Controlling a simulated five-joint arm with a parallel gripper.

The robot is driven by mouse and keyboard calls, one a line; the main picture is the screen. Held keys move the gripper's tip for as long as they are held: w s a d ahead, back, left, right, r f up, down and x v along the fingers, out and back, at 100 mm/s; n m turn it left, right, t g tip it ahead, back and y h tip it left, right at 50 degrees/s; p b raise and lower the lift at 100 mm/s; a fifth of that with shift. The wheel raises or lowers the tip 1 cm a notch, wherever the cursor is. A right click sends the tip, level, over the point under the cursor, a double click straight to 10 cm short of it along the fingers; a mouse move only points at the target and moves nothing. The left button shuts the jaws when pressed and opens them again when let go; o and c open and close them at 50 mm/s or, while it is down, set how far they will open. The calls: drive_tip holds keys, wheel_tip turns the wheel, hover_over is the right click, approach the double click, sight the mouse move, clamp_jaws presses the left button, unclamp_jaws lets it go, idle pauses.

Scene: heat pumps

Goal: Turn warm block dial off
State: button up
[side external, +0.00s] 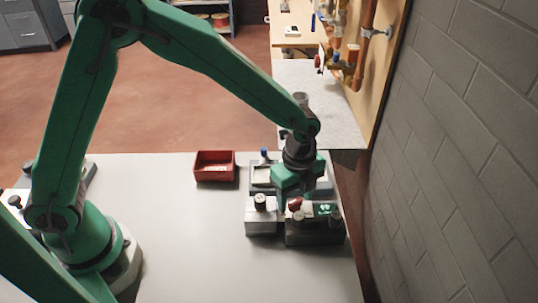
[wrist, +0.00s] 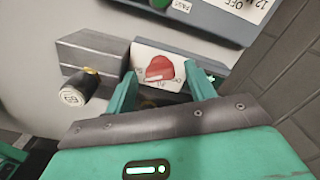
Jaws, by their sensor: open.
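A red dial (wrist: 160,68) sits on a white, marked plate (wrist: 145,53) on the front of a block; its setting is too small to read. The wrist view shows my gripper (wrist: 161,73) open, with its two green fingers to either side of the dial. I cannot tell whether they touch it. In the side view the red dial (side external: 295,203) is on the right-hand block (side external: 315,236), with my gripper (side external: 298,190) just above and behind it. A small lit green display (side external: 323,209) is beside the dial.
A grey block (side external: 262,225) with a dark, white-capped knob (wrist: 76,92) stands close on the left. A larger grey unit with a label (wrist: 245,8) is behind. A red bin (side external: 214,177) stands left on the white table. A block wall (side external: 450,130) rises at right.

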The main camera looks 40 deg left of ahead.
drive_tip(key=shift+f, duration=0.25)
drive_tip(key=c, duration=1)
